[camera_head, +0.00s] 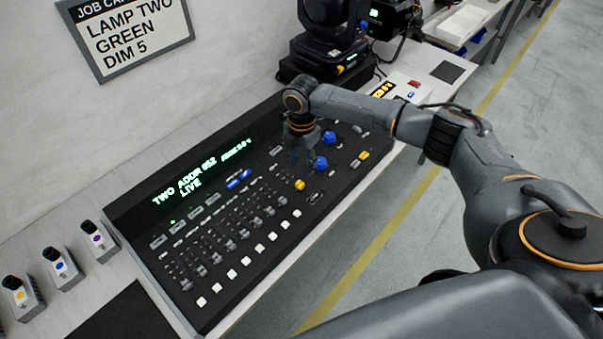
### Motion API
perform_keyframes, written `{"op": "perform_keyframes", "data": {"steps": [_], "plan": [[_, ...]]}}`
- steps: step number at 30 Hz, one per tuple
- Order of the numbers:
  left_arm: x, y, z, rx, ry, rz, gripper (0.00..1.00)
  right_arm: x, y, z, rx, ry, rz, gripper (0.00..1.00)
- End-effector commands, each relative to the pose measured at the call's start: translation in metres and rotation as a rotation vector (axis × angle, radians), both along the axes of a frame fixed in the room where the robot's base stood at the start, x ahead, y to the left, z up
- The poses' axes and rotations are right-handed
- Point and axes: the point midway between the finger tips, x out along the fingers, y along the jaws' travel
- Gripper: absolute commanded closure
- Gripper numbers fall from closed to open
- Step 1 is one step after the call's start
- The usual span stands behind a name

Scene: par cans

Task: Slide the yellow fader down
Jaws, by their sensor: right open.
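The yellow fader cap (300,185) shows on the black lighting console (140,225), at the right end of the row of grey-capped faders (230,246). My right gripper (301,164) points down over the console, just above the yellow cap in the picture. It is open and looks empty. Its fingers are dark against the dark panel, so I cannot tell whether they touch the cap. The part of the slot behind the cap is hidden by the gripper. My left gripper is not in view.
Two blue knobs (321,163) stand close to the right of my right gripper. White buttons (247,261) line the console's front edge. A moving-head lamp (328,45) stands behind. Small switch boxes (95,240) sit at left. A job card (128,28) hangs on the wall.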

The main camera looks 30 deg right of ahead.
Motion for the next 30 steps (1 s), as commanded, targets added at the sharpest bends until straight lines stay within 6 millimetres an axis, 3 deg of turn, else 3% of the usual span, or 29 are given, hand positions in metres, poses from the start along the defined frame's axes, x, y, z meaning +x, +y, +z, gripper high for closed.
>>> {"op": "perform_keyframes", "data": {"steps": [4,11,25,28,30], "plan": [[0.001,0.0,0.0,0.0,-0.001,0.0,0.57,0.0,0.0,0.022,0.0,0.0,0.001,0.55],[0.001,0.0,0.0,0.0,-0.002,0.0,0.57,0.0,-0.001,0.033,-0.001,0.001,0.0,0.55],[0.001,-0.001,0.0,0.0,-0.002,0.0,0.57,-0.002,0.002,0.031,0.0,0.002,0.001,0.55],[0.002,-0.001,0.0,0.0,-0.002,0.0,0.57,-0.01,0.017,0.02,0.01,0.005,0.0,0.55],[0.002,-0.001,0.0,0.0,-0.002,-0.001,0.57,-0.024,0.038,0.006,0.026,0.004,-0.01,0.55]]}}
